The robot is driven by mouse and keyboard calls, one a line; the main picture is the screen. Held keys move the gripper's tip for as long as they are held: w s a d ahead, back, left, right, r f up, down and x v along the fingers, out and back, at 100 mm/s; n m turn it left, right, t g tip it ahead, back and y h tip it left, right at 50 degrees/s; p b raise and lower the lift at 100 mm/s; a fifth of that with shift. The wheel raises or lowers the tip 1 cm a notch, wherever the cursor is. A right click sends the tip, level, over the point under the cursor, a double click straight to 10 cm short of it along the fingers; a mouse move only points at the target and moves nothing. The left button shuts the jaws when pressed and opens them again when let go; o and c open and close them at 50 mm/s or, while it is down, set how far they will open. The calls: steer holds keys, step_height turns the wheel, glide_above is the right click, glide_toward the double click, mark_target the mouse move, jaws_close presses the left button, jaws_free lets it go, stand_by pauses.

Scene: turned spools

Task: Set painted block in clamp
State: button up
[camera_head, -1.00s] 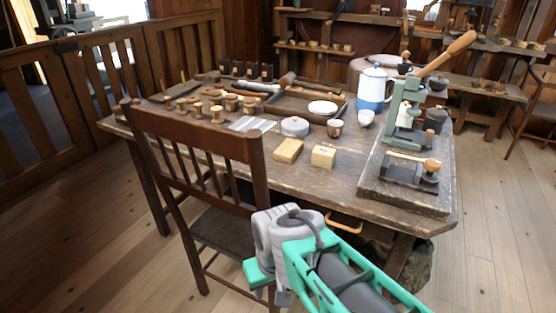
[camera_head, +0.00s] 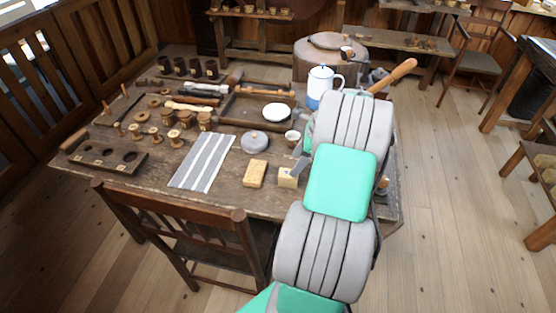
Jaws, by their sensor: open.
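A small pale cream block (camera_head: 287,178) stands on the table near its front edge, right of a flatter yellow-brown block (camera_head: 255,173). I take the cream block for the painted one, but its paint is too small to make out. A grey finger of my gripper (camera_head: 300,165) shows at the cream block's upper right; the rest is hidden behind my arm. The gripper is open, and whether it touches the block I cannot tell. The green clamp is mostly hidden behind my arm; its wooden lever handle (camera_head: 394,75) sticks out at the upper right.
A striped cloth (camera_head: 203,163) lies left of the blocks. A round grey tin (camera_head: 255,142), a small cup (camera_head: 292,138) and a blue-and-white pot (camera_head: 321,86) stand behind them. Spools (camera_head: 174,138) fill the table's left. A chair (camera_head: 170,225) stands at the front edge.

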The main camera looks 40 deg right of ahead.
mark_target(288, 174)
steer(key=x, duration=0.7)
steer(key=shift+a+f, duration=0.1)
steer(key=shift+f, duration=0.25)
jaws_close()
stand_by(0.3)
